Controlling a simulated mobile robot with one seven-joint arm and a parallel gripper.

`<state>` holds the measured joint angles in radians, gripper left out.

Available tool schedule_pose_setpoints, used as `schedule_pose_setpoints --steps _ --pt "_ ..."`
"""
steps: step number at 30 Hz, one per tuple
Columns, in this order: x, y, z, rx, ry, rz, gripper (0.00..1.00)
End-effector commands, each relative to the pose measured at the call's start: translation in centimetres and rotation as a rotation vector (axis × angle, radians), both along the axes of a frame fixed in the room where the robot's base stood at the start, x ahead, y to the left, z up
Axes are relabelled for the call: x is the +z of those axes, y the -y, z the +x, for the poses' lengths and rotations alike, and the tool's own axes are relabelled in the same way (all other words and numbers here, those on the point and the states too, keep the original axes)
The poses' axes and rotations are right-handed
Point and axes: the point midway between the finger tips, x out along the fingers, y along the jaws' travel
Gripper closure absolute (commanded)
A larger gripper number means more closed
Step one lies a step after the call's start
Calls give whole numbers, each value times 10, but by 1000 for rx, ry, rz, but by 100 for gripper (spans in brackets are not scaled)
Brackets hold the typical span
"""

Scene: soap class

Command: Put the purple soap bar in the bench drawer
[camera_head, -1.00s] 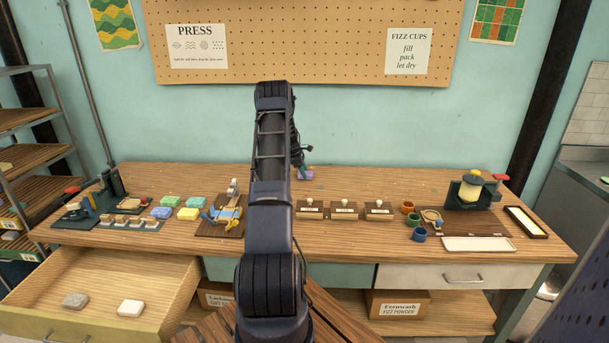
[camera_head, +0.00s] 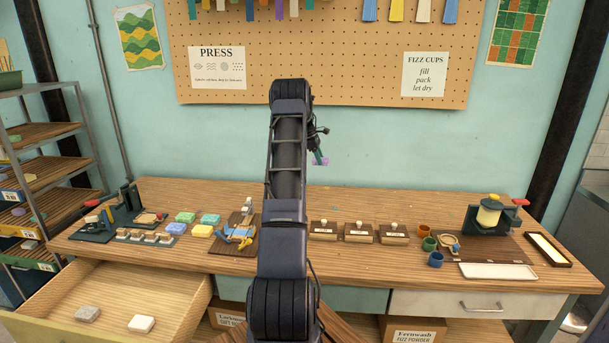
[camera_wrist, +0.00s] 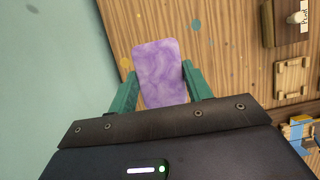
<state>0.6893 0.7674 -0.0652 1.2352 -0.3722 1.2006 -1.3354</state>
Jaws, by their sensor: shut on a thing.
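The purple soap bar (camera_wrist: 159,72) is held between the two green fingers of my gripper (camera_wrist: 161,85) in the wrist view. In the head view the purple bar (camera_head: 320,161) shows small beside my arm, with my gripper (camera_head: 319,157) shut on it, raised above the back of the bench. The bench drawer (camera_head: 110,295) is pulled open at the lower left. A grey bar (camera_head: 87,314) and a white bar (camera_head: 141,324) lie apart inside it. My arm hides part of the bench middle.
The wooden bench top (camera_head: 400,200) carries several coloured soap bars (camera_head: 202,231), a tool board (camera_head: 237,233), stamp blocks (camera_head: 358,232) and small cups (camera_head: 424,231). A shelf rack (camera_head: 45,170) stands left. The drawer has free room around its bars.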

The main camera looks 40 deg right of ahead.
Motion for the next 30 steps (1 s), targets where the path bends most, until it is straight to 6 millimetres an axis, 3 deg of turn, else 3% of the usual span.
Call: schedule_pose_setpoints --steps 11,20,30 --pt "11 0 0 -1 1 -1 75" --pt "61 0 0 0 3 -2 75" --pt "55 -68 51 6 0 0 75"
